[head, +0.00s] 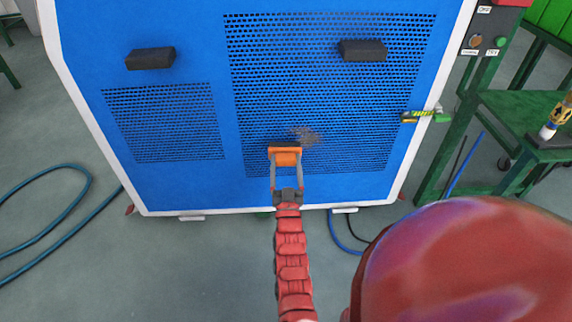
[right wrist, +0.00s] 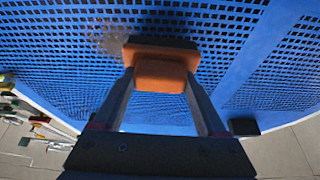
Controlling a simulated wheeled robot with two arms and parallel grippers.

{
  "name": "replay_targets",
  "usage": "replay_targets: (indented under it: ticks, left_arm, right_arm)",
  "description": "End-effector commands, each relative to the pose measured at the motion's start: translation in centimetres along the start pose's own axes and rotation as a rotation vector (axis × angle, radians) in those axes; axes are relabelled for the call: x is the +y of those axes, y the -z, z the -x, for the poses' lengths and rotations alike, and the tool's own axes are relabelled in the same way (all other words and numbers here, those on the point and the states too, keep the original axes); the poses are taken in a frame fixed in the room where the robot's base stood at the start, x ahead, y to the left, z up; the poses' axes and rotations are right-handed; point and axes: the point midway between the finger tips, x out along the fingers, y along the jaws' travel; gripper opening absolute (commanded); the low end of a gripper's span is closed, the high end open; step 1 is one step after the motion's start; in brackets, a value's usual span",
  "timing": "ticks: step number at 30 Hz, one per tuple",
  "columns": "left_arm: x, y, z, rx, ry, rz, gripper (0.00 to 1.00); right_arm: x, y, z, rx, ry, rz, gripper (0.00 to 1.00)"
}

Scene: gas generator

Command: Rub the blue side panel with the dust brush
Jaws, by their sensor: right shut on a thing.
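The blue side panel (head: 228,60) fills the upper middle of the head view, with perforated areas and two dark handles. A grey-brown dust patch (head: 304,135) lies on the larger perforated area; it also shows in the right wrist view (right wrist: 106,40). My right gripper (head: 286,159) is shut on the dust brush (head: 285,155), which has an orange body and a dark bristle side towards the panel. The brush is just left of and below the dust in the head view. It is at or very close to the panel; contact cannot be told. My left gripper is out of view.
A green table (head: 530,120) with a yellow bottle-like item (head: 556,116) stands at the right. A yellow-green item (head: 425,116) is at the panel's right edge. A blue hose (head: 66,235) lies on the floor at the left. The floor before the panel's left part is mostly clear.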

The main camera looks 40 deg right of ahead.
Motion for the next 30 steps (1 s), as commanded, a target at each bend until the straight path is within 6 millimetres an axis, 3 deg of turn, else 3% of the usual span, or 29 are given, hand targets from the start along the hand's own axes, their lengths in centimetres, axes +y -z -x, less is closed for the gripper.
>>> replay_targets:
  ticks: [30]
  left_arm:
    - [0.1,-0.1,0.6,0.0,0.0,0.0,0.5]
  right_arm:
    - [0.0,-0.6,-1.4,0.001,0.0,0.0,0.14]
